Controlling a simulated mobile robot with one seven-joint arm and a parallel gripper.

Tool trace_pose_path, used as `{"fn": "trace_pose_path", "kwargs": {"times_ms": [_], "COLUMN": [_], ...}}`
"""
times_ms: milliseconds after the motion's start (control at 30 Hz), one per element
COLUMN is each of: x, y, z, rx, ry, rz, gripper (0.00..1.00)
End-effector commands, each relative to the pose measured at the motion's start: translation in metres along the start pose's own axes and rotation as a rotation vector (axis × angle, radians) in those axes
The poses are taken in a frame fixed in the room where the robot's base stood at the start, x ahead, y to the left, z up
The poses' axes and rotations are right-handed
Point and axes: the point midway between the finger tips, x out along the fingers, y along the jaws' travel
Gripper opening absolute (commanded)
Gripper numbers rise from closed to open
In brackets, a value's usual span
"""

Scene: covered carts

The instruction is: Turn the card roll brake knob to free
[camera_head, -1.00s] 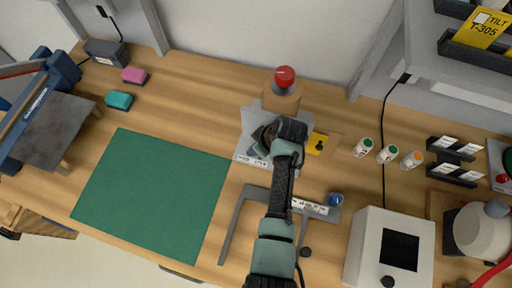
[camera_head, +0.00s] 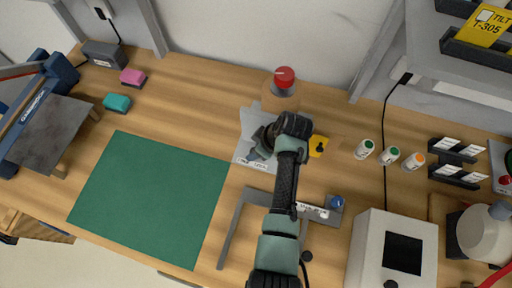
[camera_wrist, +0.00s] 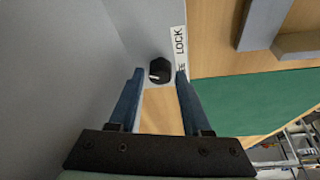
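The brake knob (camera_wrist: 160,70) is black with a white pointer mark on its left side, on a grey panel (camera_wrist: 140,25) in the wrist view. A white label reading LOCK (camera_wrist: 180,42) is at its upper right; more lettering below is partly hidden by a finger. My gripper (camera_wrist: 160,72) is open, its two blue fingers on either side of the knob in the picture, with small gaps visible. I cannot tell how far the tips are from the panel. In the head view my gripper (camera_head: 262,145) is over the grey fixture (camera_head: 250,122) and hides the knob.
A red knob (camera_head: 285,77) stands behind the fixture, and a yellow plate with a black knob (camera_head: 318,146) is to its right. A grey frame with a blue knob (camera_head: 336,201) is nearer. The green mat (camera_head: 150,195) at left is clear. Small bottles (camera_head: 388,157) stand at right.

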Motion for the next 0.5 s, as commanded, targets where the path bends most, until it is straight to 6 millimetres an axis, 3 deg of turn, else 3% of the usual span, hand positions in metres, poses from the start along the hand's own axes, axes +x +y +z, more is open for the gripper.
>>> {"fn": "trace_pose_path", "kwargs": {"times_ms": [333, 500], "x": [-0.003, -0.02], "y": [0.0, 0.001], "z": [0.0, -0.001], "rx": [0.001, 0.0], "ry": [0.002, 0.003], "rz": [0.001, 0.004], "gripper": [0.49, 0.49]}}
